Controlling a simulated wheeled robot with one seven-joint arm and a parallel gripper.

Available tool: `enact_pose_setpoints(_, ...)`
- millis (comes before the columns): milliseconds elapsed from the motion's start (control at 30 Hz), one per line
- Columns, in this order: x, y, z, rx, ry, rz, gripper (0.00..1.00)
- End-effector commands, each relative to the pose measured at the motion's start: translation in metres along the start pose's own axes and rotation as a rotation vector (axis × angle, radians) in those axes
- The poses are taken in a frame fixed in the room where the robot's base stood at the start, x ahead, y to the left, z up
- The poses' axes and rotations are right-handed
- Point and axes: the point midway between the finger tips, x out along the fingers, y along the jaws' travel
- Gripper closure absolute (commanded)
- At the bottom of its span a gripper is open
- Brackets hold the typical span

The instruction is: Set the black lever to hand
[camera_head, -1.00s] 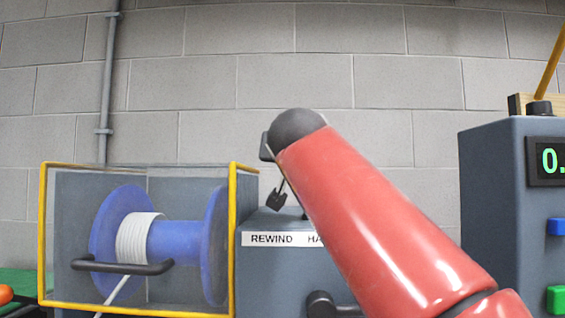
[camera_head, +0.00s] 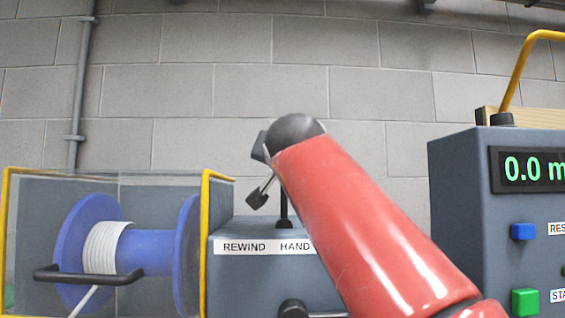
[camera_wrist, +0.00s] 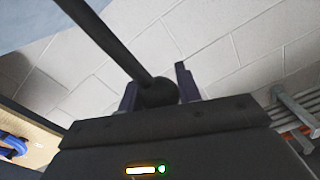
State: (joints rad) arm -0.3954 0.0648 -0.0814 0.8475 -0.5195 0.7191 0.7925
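The black lever (camera_head: 284,208) stands about upright on top of the grey housing (camera_head: 235,229), above the label strip reading REWIND and HAND. Its upper part is hidden behind my red arm. My gripper (camera_head: 257,198) points down and left, just left of the lever in the head view. In the wrist view my gripper (camera_wrist: 158,88) has its two dark fingers apart. A black rod with a round end (camera_wrist: 157,93), apparently the lever, shows between them. I cannot tell whether they touch it.
A blue reel (camera_head: 145,252) with white cable sits behind a clear yellow-edged guard (camera_head: 204,245) at left. A grey cabinet (camera_head: 460,215) with a green "0.0 m" display (camera_head: 530,168), blue button (camera_head: 523,231) and green button (camera_head: 525,301) stands at right. A block wall closes the back.

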Motion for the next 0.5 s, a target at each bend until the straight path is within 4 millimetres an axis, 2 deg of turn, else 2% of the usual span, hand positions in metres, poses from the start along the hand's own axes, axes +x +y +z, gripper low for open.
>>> enact_pose_setpoints(33,-0.0002,-0.0001,-0.0005,0.0,0.001,0.0,0.59)
enact_pose_setpoints(133,-0.0002,-0.0001,-0.0003,-0.001,0.001,0.0,0.46)
enact_pose_setpoints(400,-0.0005,0.0,0.0001,-0.001,0.0,0.0,0.46)
enact_pose_setpoints(500,-0.0066,0.0002,0.0007,-0.001,0.0,0.0,0.46)
